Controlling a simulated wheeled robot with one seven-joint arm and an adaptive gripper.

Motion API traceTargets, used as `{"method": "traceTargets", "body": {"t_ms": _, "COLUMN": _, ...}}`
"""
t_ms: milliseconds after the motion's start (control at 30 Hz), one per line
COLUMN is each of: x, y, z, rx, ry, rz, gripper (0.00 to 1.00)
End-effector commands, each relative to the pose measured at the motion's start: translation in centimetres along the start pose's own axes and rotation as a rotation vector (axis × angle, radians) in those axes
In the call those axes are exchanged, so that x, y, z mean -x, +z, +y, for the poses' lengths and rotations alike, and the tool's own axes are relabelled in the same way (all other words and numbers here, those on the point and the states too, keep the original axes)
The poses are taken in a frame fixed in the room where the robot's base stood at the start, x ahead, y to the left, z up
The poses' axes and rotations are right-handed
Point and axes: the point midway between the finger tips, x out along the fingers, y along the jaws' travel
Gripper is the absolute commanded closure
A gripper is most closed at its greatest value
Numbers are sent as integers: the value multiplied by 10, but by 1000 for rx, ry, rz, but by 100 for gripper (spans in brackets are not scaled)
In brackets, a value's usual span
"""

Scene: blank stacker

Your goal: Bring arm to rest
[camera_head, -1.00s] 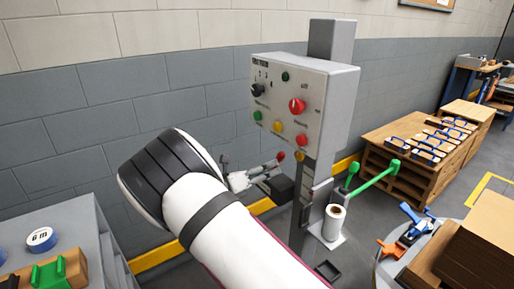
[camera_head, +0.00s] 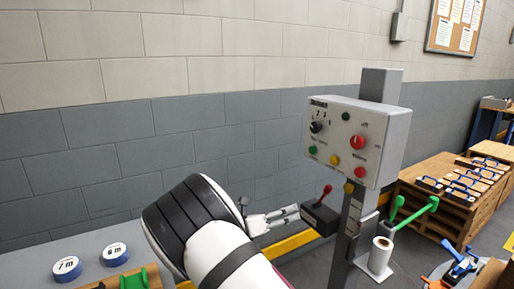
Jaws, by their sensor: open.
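My white arm rises from the bottom of the head view. Its dark ribbed joint is at the middle left. My gripper (camera_head: 296,213) shows beyond that joint, its pale fingers pointing right. It is open, and nothing shows between its fingers. The fingertips appear close to a black box with a red-knobbed lever (camera_head: 321,219), mounted on the grey control post (camera_head: 348,238). I cannot tell whether they touch it. Part of the gripper's base is hidden behind my arm.
A control panel (camera_head: 343,142) with a red knob and coloured buttons sits on the post. A green handle (camera_head: 414,214) and a white roll (camera_head: 381,255) are right of it. Blue discs (camera_head: 67,269) lie on a grey surface at left. Wooden crates (camera_head: 440,210) stand at right.

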Motion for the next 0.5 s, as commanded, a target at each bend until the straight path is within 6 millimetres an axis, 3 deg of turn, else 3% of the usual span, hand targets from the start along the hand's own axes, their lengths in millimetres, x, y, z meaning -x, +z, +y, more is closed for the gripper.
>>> {"method": "traceTargets", "body": {"t_ms": 267, "x": -16, "y": 4, "z": -30, "rx": -94, "ry": -22, "rz": 103, "gripper": 47}}
{"method": "traceTargets", "body": {"t_ms": 500, "x": -32, "y": 4, "z": -70, "rx": -227, "ry": -56, "rz": 240, "gripper": 47}}
